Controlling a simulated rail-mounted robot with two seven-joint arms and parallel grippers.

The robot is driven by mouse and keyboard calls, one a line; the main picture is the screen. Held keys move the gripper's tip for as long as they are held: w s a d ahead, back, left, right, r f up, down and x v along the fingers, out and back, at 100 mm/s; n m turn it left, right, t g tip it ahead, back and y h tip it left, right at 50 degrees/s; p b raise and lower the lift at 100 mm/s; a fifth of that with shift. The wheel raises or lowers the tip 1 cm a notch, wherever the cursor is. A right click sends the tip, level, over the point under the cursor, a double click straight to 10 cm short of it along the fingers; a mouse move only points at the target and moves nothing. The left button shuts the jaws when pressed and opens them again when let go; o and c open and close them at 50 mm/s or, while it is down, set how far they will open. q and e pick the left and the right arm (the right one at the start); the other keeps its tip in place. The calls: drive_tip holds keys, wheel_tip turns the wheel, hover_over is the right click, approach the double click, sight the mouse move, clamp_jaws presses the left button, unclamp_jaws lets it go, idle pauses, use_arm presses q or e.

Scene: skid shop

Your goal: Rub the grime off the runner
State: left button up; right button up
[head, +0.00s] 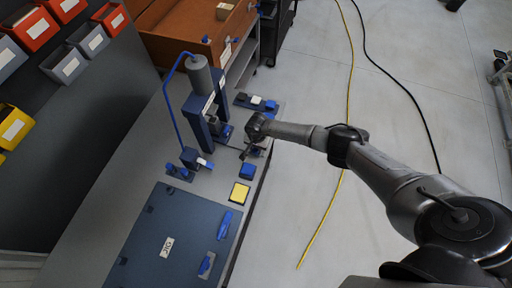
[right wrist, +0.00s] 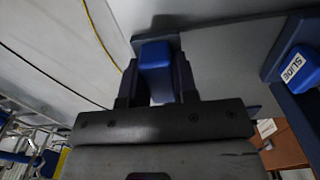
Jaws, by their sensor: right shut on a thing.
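My right gripper (head: 247,153) is low over the bench edge, just right of the blue press. In the right wrist view its two dark fingers (right wrist: 155,85) are shut on a blue block (right wrist: 155,60). What lies under that block is hidden. A blue part with a white label reading "SLIDE" (right wrist: 300,68) shows at the right of the wrist view. I cannot tell for sure which part is the runner, and no grime is clear to see. My left gripper is not in view.
The blue press (head: 200,105) stands on the grey bench (head: 150,165). A blue block (head: 247,171) and a yellow pad (head: 240,193) lie near the front edge. A dark panel with blue handles (head: 165,225) lies nearer. Bins (head: 68,65) hang at left. The floor at right is open, with cables.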

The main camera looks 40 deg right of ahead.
drive_tip(key=shift+w+d+r+p, duration=0.15)
drive_tip(key=shift+r+p, duration=0.15)
drive_tip(key=shift+r, duration=0.4)
drive_tip(key=shift+r+p, duration=0.55)
drive_tip(key=shift+r, duration=0.1)
wheel_tip(320, 180, up, 2)
drive_tip(key=shift+r+p, duration=0.15)
drive_tip(key=shift+p, duration=0.65)
drive_tip(key=shift+r, duration=0.2)
